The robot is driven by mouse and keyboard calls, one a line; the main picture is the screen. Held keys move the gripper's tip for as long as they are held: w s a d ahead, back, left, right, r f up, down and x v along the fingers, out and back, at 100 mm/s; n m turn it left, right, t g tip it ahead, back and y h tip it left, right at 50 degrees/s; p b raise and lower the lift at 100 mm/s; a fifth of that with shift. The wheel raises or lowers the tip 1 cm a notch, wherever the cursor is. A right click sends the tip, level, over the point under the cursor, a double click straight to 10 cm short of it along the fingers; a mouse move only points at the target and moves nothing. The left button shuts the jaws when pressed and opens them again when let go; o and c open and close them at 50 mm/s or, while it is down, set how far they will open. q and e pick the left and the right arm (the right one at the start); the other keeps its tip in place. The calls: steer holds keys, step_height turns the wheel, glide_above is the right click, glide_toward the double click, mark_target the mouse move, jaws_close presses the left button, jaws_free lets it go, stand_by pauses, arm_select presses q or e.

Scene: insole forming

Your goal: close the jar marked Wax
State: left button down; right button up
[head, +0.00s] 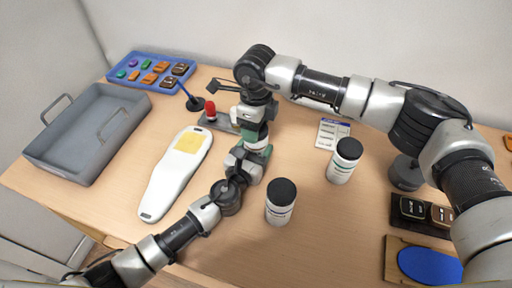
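Two white jars with black lids stand upright on the table. The nearer jar (280,212) is right of my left wrist, and the other jar (341,173) is farther back and to the right. Their label print is too small to read, so I cannot tell which is marked Wax. Both lids appear seated on their jars. My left gripper (256,146) and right gripper (256,112) are close together above the table's middle, left of the jars and apart from them. Their fingers overlap in view and are hard to make out, and I see nothing clearly held.
A grey tray (60,158) and a blue tray (112,77) with coloured pieces stand left. A white insole form (160,192) with a yellow patch lies mid-left. A red knob (210,108) sits behind it. A blue oval (430,266) lies front right.

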steer(key=o, duration=1)
steer(key=shift+r, duration=2.3)
steer(key=shift+c, duration=0.3)
step_height(320, 180, up, 4)
steer(key=m, duration=0.3)
steer(key=shift+f+m, duration=0.25)
steer(key=shift+m, duration=0.05)
steer(key=shift+f, duration=0.1)
